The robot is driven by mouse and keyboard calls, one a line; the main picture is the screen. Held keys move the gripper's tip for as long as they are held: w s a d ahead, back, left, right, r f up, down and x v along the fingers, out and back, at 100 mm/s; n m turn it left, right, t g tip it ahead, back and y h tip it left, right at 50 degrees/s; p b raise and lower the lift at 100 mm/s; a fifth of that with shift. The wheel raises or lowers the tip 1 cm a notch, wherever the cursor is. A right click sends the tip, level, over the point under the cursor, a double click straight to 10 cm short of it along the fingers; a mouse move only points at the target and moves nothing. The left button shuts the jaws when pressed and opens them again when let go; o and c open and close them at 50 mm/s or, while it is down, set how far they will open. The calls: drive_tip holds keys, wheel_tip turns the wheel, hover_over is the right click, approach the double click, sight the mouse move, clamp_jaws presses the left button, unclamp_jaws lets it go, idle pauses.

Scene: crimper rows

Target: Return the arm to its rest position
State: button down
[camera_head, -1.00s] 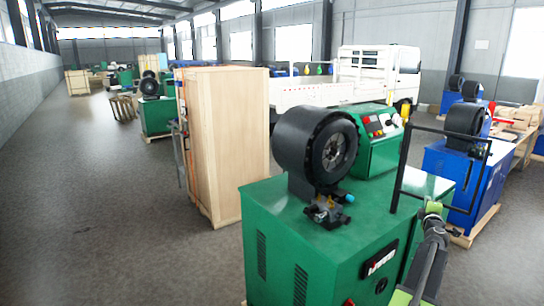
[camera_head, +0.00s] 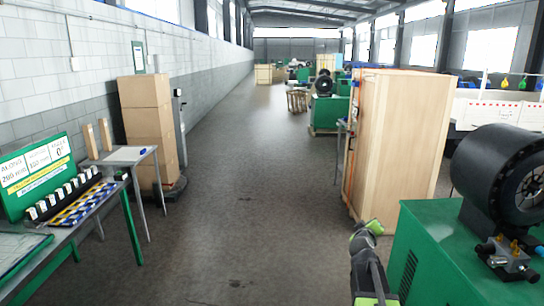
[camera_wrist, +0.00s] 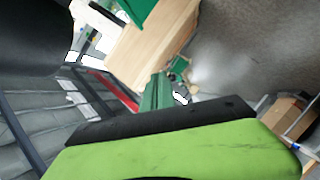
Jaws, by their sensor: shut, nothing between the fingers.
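My arm shows at the bottom of the head view (camera_head: 366,262) as grey and lime-green links, left of a green crimper machine. My gripper (camera_wrist: 175,135) fills the lower part of the wrist view as a black and lime-green shape, shut with nothing held. Its fingertips are not clear in the head view. The green crimper (camera_head: 445,235) with its round black head (camera_head: 503,180) stands at the right, partly cut off by the frame edge. The arm appears beside the machine; any gap between them is hard to judge.
A tall wooden crate (camera_head: 402,145) stands behind the crimper. At the left are a workbench (camera_head: 75,250) with a green sign (camera_head: 38,175), a small table (camera_head: 127,155) and stacked cardboard boxes (camera_head: 147,130). The grey floor (camera_head: 250,200) between is clear. Other machines stand far back.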

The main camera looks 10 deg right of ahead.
drive_tip(key=s+a+f+m+g+y, duration=0.1)
drive_tip(key=s+a+f+g, duration=0.1)
drive_tip(key=s+a+f, duration=0.3)
drive_tip(key=a+f+g+y, duration=0.1)
drive_tip(key=a+f+y, duration=0.1)
drive_tip(key=a, duration=0.6)
drive_tip(key=s+a+f+m+g+y, duration=0.1)
drive_tip(key=s+a+f+g, duration=0.1)
drive_tip(key=s+a+f, duration=0.3)
drive_tip(key=s+a+f+g+y, duration=0.2)
drive_tip(key=s+a+f+g, duration=0.1)
drive_tip(key=s, duration=0.4)
drive_tip(key=s+a+f+m+g+y, duration=0.1)
drive_tip(key=s+a+f+g+y, duration=0.1)
drive_tip(key=s+a+g, duration=0.2)
drive_tip(key=s+a, duration=0.3)
drive_tip(key=s, duration=0.1)
drive_tip(key=shift+f+m+g, duration=0.3)
drive_tip(key=shift+f+g, duration=0.1)
drive_tip(key=shift+s+d, duration=0.1)
